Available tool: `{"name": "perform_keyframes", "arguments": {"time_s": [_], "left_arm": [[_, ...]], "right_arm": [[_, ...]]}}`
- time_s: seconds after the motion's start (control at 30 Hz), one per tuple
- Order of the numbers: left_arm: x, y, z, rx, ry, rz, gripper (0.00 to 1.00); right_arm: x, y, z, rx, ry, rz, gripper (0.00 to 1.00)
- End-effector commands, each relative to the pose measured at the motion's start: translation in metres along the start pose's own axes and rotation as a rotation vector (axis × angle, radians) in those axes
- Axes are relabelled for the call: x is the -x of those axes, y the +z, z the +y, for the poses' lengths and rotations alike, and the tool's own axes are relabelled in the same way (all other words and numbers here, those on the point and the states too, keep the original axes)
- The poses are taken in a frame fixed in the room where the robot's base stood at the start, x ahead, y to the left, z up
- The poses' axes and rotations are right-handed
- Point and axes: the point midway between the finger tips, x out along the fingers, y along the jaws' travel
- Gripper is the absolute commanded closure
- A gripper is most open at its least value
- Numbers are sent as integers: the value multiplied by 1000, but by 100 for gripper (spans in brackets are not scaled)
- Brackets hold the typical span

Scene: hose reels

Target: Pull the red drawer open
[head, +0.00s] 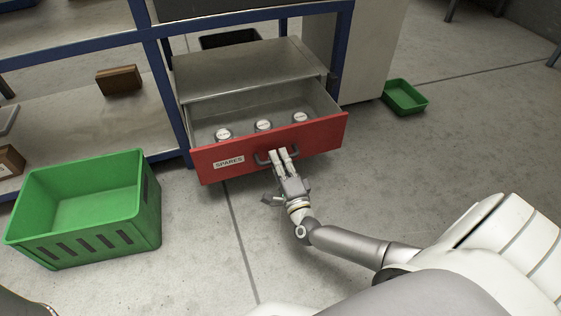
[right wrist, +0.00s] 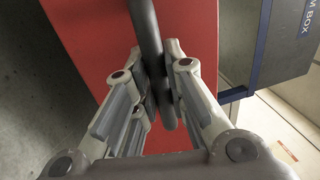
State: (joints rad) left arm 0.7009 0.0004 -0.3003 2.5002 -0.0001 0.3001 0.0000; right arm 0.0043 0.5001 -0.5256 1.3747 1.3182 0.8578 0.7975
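The red drawer (head: 318,136) stands pulled out of its grey cabinet (head: 245,68) under the blue-framed bench. Its front carries a "SPARES" label (head: 229,162) and a grey bar handle (head: 262,157). Several round white-topped items, one of them a can (head: 263,125), sit inside. My right gripper (head: 279,154) is at the handle. In the right wrist view, its fingers (right wrist: 160,85) are closed around the dark handle bar (right wrist: 149,35), with the red front (right wrist: 95,30) behind. My left gripper is not in view.
A green crate (head: 85,215) stands on the floor left of the drawer. A small green tray (head: 404,97) lies at the right. Brown boxes (head: 119,80) sit on the shelf at left.

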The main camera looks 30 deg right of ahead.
Motion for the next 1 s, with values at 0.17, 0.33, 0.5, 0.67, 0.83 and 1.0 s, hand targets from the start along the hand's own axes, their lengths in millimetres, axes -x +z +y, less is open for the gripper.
{"name": "perform_keyframes", "arguments": {"time_s": [0.17,0.33,0.5,0.67,0.83,1.0], "left_arm": [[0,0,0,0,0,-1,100],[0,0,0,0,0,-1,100],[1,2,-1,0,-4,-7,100],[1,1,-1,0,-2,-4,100],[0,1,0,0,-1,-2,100],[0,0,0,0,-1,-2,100]], "right_arm": [[1,0,0,-1,2,-1,65],[1,0,0,-1,1,0,65],[2,0,1,-1,2,0,65],[20,0,2,-2,6,0,65],[55,0,2,-2,6,0,65],[90,0,2,-1,5,0,65]]}}
